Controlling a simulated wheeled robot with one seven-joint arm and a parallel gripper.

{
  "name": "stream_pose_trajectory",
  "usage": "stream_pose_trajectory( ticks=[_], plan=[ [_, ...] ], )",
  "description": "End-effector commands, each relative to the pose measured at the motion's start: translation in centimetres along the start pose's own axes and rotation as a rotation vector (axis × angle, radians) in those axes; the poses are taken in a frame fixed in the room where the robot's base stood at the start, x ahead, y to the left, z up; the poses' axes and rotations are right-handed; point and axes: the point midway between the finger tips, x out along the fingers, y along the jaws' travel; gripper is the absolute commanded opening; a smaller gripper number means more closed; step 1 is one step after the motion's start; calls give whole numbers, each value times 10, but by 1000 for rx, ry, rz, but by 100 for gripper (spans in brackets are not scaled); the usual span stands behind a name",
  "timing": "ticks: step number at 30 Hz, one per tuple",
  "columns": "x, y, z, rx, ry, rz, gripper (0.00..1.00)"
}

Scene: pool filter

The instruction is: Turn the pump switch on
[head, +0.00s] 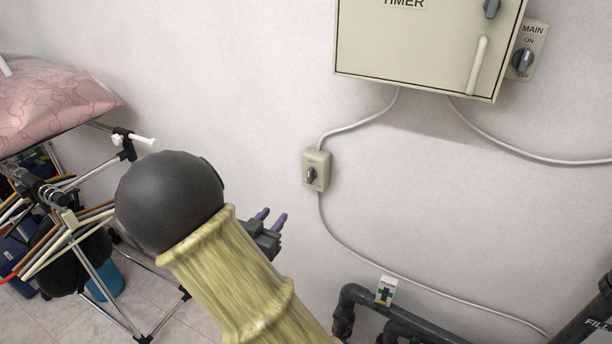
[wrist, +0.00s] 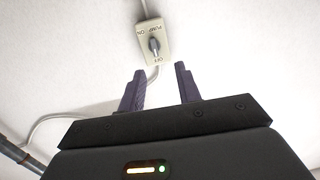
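The pump switch (head: 316,171) is a small beige box with a grey knob, fixed to the white wall below the timer cabinet. The wrist view shows the same pump switch (wrist: 153,32) beyond the fingertips, with PUMP, ON and OFF lettering turned around. Its knob (wrist: 154,46) looks roughly upright in that view; I cannot tell its exact setting. My gripper (head: 271,217) is below and left of the switch in the head view. Its two purple fingers (wrist: 160,70) are apart with nothing between them, and it appears clear of the switch.
The timer cabinet (head: 425,45) hangs above, with a MAIN switch (head: 525,55) on its right. Grey cable (head: 347,250) runs along the wall from the pump switch. Dark pipes (head: 400,322) stand at lower right. A rack (head: 95,265) with a pink bag (head: 45,105) is at left.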

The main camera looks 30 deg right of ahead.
Motion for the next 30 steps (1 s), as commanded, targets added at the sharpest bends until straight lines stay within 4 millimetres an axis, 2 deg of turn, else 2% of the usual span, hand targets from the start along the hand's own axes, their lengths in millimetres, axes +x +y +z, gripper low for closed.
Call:
stream_pose_trajectory(
  ticks=[5,17,23,30],
  plan=[
    [-7,6,-12,-11,101,61,34],
    [-2,7,-13,-10,101,62,34],
    [21,9,-16,-11,101,65,34],
    [63,12,-21,-11,100,65,34]
  ],
)
